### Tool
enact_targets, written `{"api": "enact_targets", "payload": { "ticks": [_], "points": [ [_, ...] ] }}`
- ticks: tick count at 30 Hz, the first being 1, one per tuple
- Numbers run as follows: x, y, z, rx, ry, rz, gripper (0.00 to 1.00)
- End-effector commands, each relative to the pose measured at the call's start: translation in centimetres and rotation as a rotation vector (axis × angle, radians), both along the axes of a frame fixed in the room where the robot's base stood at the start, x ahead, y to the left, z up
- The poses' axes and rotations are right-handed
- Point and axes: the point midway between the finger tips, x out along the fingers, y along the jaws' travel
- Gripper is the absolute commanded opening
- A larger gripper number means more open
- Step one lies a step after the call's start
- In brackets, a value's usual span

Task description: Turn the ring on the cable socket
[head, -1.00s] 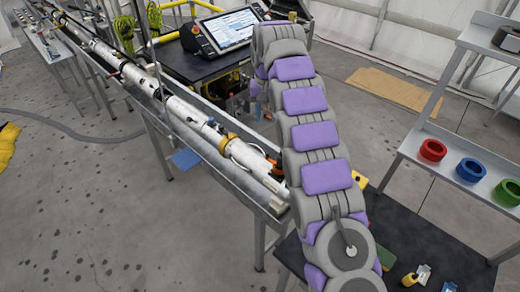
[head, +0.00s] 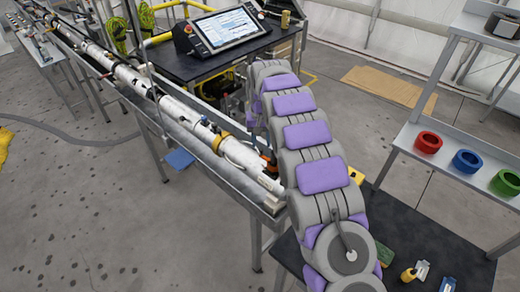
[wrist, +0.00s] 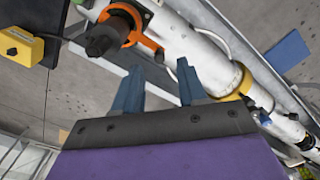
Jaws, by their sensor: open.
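A white tube (head: 190,115) lies in a long metal trough and also crosses the upper right of the wrist view (wrist: 192,40). In the wrist view an orange collar (wrist: 148,42) sits at the tube, around or beside a dark round socket-like part (wrist: 106,36). The orange part also shows in the head view (head: 268,161), partly behind my arm. A yellow ring (wrist: 241,80) goes around the tube farther along. I cannot tell which part is the task's ring. My gripper (wrist: 158,74) is open and empty, its two blue-grey fingers apart, below the orange collar in the picture.
The metal trough (head: 205,165) runs diagonally on stands. A black cart with a screen (head: 225,27) stands behind. At the right are a dark table (head: 425,230) and a shelf with red (head: 428,142), blue (head: 467,161) and green (head: 505,182) rings.

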Motion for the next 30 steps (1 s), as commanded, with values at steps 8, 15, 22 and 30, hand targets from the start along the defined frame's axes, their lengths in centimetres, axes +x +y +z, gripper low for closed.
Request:
{"api": "enact_targets", "payload": {
  "ticks": [8, 15, 22, 30],
  "points": [
    [-0.1, 0.4, -3.7, -0.004, 0.002, 0.0, 0.41],
    [-0.1, 0.4, -4.3, -0.004, 0.001, 0.0, 0.41],
    [-0.1, 0.2, -4.3, -0.002, 0.001, 0.0, 0.35],
    [-0.1, 0.2, -4.3, -0.003, 0.001, 0.0, 0.09]
  ]
}}
